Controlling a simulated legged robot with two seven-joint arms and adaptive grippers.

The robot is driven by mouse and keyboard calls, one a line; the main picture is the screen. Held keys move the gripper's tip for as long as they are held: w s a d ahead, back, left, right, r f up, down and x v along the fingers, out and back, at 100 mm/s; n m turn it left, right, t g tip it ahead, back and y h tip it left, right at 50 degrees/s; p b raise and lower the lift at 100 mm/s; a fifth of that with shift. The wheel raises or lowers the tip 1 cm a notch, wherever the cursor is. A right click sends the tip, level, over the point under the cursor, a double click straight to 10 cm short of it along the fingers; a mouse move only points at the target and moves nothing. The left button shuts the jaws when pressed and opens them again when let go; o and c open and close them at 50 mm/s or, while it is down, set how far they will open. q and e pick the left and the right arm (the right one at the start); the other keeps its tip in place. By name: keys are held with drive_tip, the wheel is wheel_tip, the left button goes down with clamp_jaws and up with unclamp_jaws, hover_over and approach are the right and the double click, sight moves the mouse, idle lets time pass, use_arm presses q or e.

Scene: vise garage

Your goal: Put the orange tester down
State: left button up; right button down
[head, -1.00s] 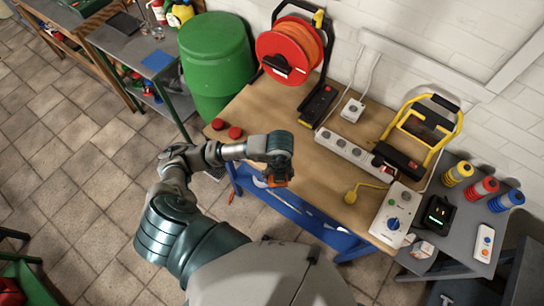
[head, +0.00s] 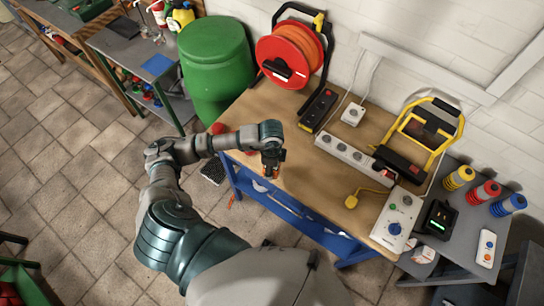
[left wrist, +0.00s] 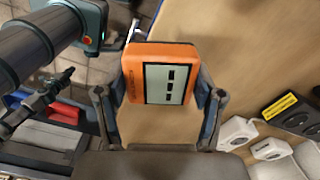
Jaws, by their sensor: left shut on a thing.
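My left gripper (head: 270,170) points down over the near left part of the wooden workbench (head: 310,185). It is shut on the orange tester, which is a small orange box with a pale screen bearing dark marks (left wrist: 170,85) in the left wrist view. The tester sits upright between the two fingers, with its screen toward the wrist camera. In the head view the fingers mostly hide it. I cannot tell whether its lower end touches the bench top. My right gripper is not in view.
A red cable reel (head: 291,56) stands at the back. The bench top right of my gripper is clear.

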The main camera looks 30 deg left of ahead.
use_arm(q)
drive_tip(key=w+a, duration=0.2)
drive_tip(key=w, duration=0.3)
drive_tip(key=shift+a+f, duration=0.3)
drive_tip(key=shift+a, duration=0.1)
drive_tip(key=shift+w+f+p, duration=0.1)
drive_tip(key=shift+f+p, duration=0.35)
drive_tip(key=shift+f, duration=1.3)
drive_tip(key=o, duration=1.7)
wheel_tip(320, 180, up, 12)
drive_tip(key=shift+b, duration=0.4)
